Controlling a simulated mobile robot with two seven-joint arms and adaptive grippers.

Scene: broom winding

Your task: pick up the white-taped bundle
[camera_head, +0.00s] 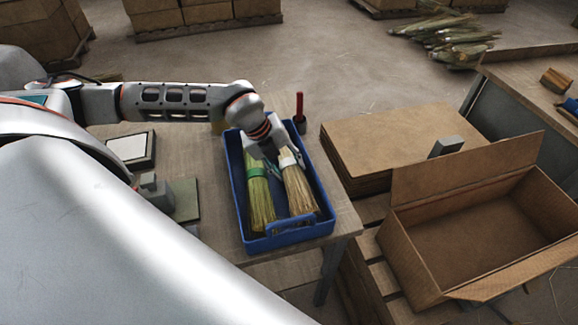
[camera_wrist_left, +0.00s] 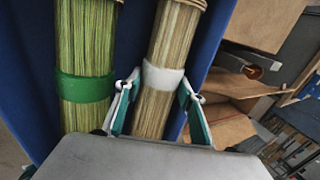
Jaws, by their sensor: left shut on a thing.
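The white-taped bundle (camera_head: 297,187) is a tan straw bundle with a white band, lying in the right half of a blue tray (camera_head: 327,205). My left gripper (camera_head: 288,158) reaches down over it and is shut on it at the white band. In the left wrist view my two fingers (camera_wrist_left: 156,105) are on either side of the white-taped bundle (camera_wrist_left: 163,78). A green-taped bundle (camera_head: 260,200) lies beside it on the left in the tray, and its green band shows in the left wrist view (camera_wrist_left: 84,88). My right gripper is not in view.
The tray stands on a wooden table (camera_head: 209,170). A red-handled thing (camera_head: 299,105) stands behind the tray. An open, empty cardboard box (camera_head: 480,235) is to the right, with a stack of flat cardboard (camera_head: 390,140) behind it. Loose straw bundles (camera_head: 445,35) lie on the floor behind.

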